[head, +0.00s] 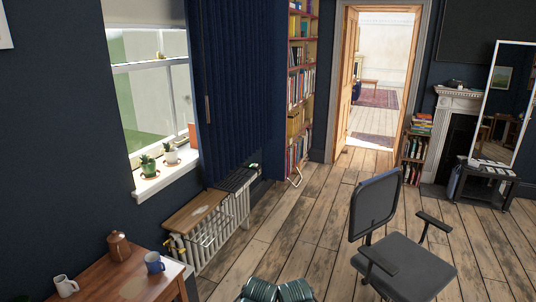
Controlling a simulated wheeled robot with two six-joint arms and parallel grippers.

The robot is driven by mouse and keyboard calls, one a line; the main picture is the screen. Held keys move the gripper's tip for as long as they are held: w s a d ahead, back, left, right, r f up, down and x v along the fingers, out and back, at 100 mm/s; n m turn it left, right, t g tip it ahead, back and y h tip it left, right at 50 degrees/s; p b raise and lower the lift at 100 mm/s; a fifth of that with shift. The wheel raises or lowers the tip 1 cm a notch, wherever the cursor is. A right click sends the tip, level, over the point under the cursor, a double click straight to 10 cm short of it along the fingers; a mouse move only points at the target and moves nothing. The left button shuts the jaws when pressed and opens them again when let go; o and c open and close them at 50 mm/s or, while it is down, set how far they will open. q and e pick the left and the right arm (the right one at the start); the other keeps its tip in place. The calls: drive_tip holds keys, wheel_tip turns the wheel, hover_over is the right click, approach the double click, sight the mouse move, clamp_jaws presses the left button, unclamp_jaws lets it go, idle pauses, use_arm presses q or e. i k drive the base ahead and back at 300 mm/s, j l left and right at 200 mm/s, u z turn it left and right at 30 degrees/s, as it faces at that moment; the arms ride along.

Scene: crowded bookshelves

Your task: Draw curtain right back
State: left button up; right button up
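A dark blue pleated curtain (238,85) hangs at the right of the window (150,85) in the head view. It covers the window's right side, and the left panes show clear. A thin brown strip (207,109) hangs at the curtain's left edge. The curtain's lower end comes down near a radiator (215,232) with a wooden top. Neither of my grippers can be made out in the head view.
Potted plants (148,166) stand on the white sill. A wooden table (118,280) with a jug and mugs is at lower left. An office chair (400,262) stands at right. Bare floor (290,225) lies between. A bookcase (301,85) and open doorway are behind.

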sight(196, 21)
drive_tip(key=i, duration=0.75)
drive_tip(key=i+l, duration=0.15)
drive_tip(key=i, duration=0.6)
drive_tip(key=i+j+u, duration=0.1)
drive_tip(key=i+u, duration=0.3)
drive_tip(key=i, duration=0.2)
drive_tip(key=i+u, duration=0.4)
drive_tip(key=i, duration=0.2)
